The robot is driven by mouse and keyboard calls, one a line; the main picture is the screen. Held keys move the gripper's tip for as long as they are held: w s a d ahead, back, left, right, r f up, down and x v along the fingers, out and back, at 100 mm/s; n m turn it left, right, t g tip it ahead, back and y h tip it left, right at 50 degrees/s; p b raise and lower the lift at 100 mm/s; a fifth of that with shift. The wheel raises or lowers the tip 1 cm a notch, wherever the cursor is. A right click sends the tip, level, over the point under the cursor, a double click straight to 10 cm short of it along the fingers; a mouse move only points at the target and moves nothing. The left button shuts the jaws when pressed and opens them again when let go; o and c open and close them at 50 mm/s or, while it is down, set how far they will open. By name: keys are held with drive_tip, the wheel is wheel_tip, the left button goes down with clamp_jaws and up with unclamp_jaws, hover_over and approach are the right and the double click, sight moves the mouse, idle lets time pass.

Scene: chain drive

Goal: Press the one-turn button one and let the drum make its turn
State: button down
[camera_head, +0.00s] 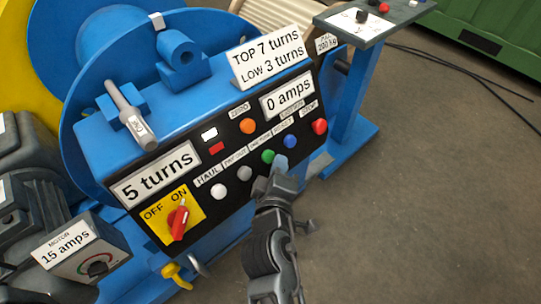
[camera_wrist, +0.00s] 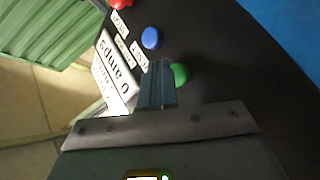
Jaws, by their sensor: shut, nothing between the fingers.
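The green button (camera_head: 268,156) sits in the lower row on the black control panel (camera_head: 240,178). The small label above it seems to read one turn, but is hard to make out. My gripper (camera_head: 280,161) is shut and empty, with its tips in front of the panel just right of and below the green button. In the wrist view the shut fingers (camera_wrist: 159,70) point at the panel beside the green button (camera_wrist: 181,75), very close to it; I cannot tell whether they touch. The drum (camera_head: 65,45) is blue, behind the panel. The counter sign (camera_head: 155,173) reads 5 turns.
The same row has white (camera_head: 218,191), grey (camera_head: 244,173), blue (camera_head: 290,141) and red (camera_head: 320,126) buttons. An orange button (camera_head: 248,126) sits above. The red switch (camera_head: 178,222) points toward ON. The ammeter sign (camera_head: 288,98) reads 0 amps. Floor (camera_head: 430,200) is clear at right.

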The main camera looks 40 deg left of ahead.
drive_tip(key=shift+a+f, duration=0.1)
drive_tip(key=shift+a+f+b, duration=0.1)
drive_tip(key=shift+a+b, duration=0.15)
drive_tip(key=shift+b, duration=0.1)
